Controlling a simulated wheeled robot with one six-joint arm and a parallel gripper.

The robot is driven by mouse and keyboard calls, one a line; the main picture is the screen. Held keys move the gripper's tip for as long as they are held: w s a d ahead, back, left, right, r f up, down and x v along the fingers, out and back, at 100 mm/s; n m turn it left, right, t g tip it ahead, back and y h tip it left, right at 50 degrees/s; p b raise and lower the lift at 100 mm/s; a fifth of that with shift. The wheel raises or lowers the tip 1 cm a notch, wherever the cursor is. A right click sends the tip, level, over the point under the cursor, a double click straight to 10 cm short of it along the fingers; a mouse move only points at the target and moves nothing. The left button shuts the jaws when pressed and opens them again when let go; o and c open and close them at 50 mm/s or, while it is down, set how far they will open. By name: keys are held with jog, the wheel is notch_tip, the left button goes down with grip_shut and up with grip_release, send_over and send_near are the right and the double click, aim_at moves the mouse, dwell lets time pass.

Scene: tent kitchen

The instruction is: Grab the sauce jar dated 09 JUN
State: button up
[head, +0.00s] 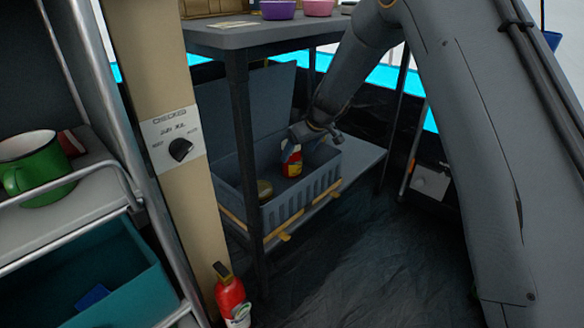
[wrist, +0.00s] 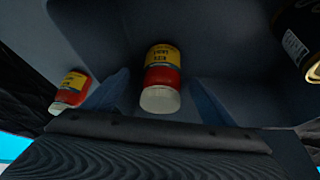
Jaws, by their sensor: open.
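A red and yellow sauce jar with a white lid (wrist: 162,78) lies in view between the two fingers of my gripper (wrist: 160,88) in the wrist view. Its label has dark printing too blurred to read, so I cannot tell its date. The fingers are apart, one on each side of the jar; I cannot tell whether they touch it. A second, similar jar (wrist: 70,90) is outside the left finger, its label also unreadable. In the head view one red and yellow jar (head: 292,162) shows inside the blue-grey crate, just below my gripper.
The crate (head: 305,205) stands on the low shelf under a grey table (head: 265,38), with its lid raised behind. A dark can (wrist: 298,35) is at the right in the wrist view. A table leg (head: 243,140) stands before the crate.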

aim_at(291, 161)
jog(key=shift+a+b+x, duration=0.15)
jog(key=shift+b+x, duration=1)
jog(key=shift+x, duration=0.8)
jog(key=shift+a+b+x, duration=0.1)
jog(key=shift+b+x, duration=1.05)
jog(key=shift+x, duration=0.75)
jog(key=shift+s, duration=0.2)
jog(key=c, duration=1.6)
jog(key=shift+r, duration=0.1)
jog(key=shift+c, duration=0.2)
jog(key=shift+r, duration=0.15)
